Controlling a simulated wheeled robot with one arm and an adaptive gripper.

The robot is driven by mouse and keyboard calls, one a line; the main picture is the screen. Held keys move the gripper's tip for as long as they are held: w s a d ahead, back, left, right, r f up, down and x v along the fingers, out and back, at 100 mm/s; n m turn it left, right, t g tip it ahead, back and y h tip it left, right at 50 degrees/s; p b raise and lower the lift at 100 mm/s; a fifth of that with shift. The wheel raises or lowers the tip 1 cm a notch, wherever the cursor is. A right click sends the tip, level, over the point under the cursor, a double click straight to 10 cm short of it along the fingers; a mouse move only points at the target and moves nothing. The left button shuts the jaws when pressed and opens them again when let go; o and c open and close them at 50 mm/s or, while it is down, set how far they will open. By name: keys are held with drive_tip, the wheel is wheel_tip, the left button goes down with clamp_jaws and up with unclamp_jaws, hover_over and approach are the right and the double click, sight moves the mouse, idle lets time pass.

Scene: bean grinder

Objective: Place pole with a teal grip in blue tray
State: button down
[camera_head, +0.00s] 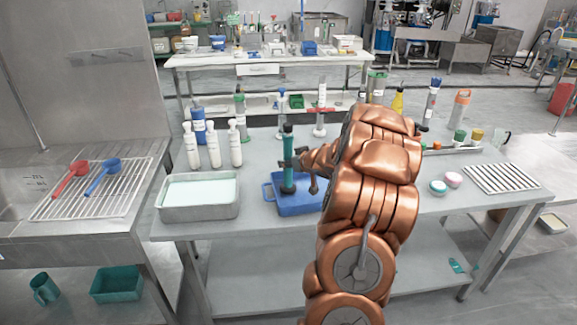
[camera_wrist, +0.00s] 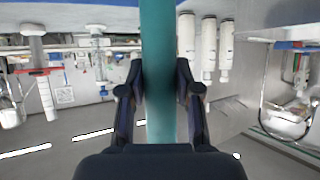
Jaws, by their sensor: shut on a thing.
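My gripper (camera_head: 291,164) is shut on the pole from the right side. In the wrist view the teal grip (camera_wrist: 158,60) runs down between the two dark fingers of my gripper (camera_wrist: 160,95). My copper arm hides the right part of the tray.
A grey metal pan with pale contents (camera_head: 199,212) stands just left of the tray. Several white bottles (camera_head: 213,144) stand behind it. A white rack (camera_head: 501,178) and small round containers (camera_head: 453,179) lie to the right. A side counter holds a wire rack (camera_head: 125,192) with scoops.

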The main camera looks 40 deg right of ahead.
drive_tip(key=shift+f, duration=0.35)
drive_tip(key=shift+f, duration=0.2)
drive_tip(key=c, duration=0.8)
unclamp_jaws()
drive_tip(key=shift+r, duration=0.15)
drive_tip(key=shift+s+r, duration=0.1)
drive_tip(key=v, duration=1.1)
drive_tip(key=shift+s+a, duration=0.15)
drive_tip(key=shift+s, duration=0.2)
drive_tip(key=shift+r, duration=0.1)
